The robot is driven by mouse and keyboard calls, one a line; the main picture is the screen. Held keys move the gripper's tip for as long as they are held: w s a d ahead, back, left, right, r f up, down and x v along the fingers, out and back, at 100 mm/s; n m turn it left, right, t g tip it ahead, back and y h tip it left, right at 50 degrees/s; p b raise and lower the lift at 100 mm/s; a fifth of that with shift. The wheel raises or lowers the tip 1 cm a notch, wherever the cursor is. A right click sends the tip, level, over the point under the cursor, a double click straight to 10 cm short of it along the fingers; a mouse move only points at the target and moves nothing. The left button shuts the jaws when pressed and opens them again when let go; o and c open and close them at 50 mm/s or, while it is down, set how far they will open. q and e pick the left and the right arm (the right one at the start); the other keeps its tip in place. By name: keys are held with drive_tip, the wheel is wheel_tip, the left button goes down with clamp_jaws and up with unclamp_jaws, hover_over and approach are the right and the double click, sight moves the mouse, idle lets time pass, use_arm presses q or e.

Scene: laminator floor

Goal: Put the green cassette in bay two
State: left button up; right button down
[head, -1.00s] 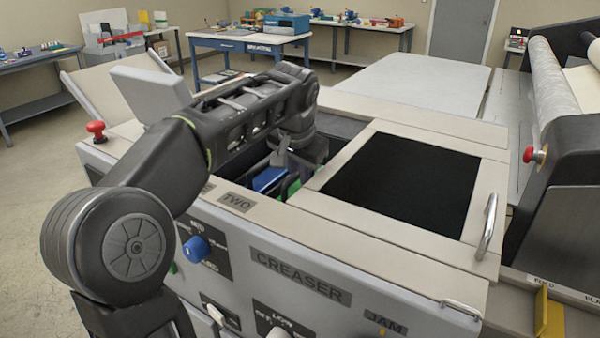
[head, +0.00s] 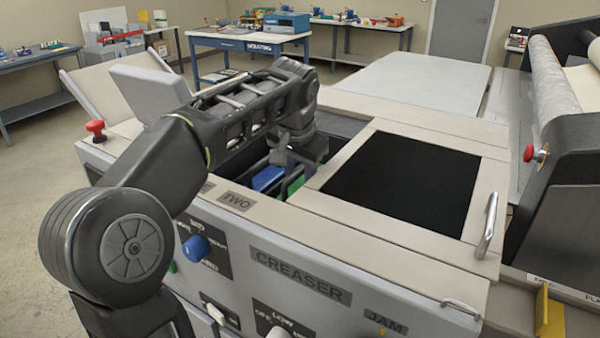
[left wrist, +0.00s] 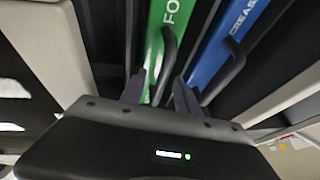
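The green cassette (left wrist: 158,40), lettered "FO" with the rest cut off, stands in the creaser's open well in the left wrist view. A sliver of it shows in the head view (head: 295,186), behind the TWO label (head: 237,201). My left gripper (left wrist: 160,88) is at the green cassette's black handle (left wrist: 169,52). Its fingers are apart, one on each side of the handle, with a gap showing. A blue cassette (left wrist: 233,42), lettered "CREAS", stands beside it; its blue top also shows in the head view (head: 267,178). The cassettes' lower parts are hidden. My right gripper is out of view.
The creaser's lid with a black panel (head: 400,185) lies to the right of the well. The well's pale rim (head: 345,213) runs along the front. A red stop button (head: 96,128) is at the left, and a roller machine (head: 565,170) stands at the right.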

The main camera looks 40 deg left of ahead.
use_arm(q)
drive_tip(key=v, duration=0.7)
drive_tip(key=shift+r, duration=0.15)
